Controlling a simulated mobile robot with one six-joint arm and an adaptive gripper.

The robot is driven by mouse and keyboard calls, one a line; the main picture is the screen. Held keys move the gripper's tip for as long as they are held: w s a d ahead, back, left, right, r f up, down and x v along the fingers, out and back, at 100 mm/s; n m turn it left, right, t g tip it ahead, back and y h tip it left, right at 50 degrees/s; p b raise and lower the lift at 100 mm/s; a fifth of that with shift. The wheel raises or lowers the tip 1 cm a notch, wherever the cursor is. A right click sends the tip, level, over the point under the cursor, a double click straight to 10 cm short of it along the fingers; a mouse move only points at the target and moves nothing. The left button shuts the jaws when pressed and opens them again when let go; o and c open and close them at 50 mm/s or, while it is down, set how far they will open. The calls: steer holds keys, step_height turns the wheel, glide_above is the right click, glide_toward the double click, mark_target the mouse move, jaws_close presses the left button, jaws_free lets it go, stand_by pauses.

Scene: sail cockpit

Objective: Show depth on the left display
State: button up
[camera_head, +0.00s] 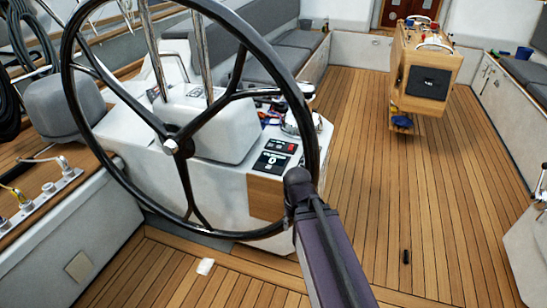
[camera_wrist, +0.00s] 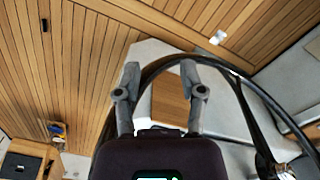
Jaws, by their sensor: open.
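No lit display showing depth can be made out, and I cannot tell which unit is the left display. The white helm console (camera_head: 235,180) stands behind the large black steering wheel (camera_head: 172,146). My gripper (camera_wrist: 160,82) is open and empty in the wrist view. The wheel rim (camera_wrist: 240,75) passes close by its fingertips; I cannot tell whether they touch. In the head view my arm ends by the wheel's lower right rim, and the fingers are not clear.
A wooden table (camera_head: 427,65) with a black panel stands at the back right. Grey seats (camera_head: 300,40) line the back. The teak floor (camera_head: 370,150) between console and table is mostly clear, with a small black object (camera_head: 406,256) on it.

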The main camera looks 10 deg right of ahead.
stand_by(0.3)
jaws_close()
stand_by(1.2)
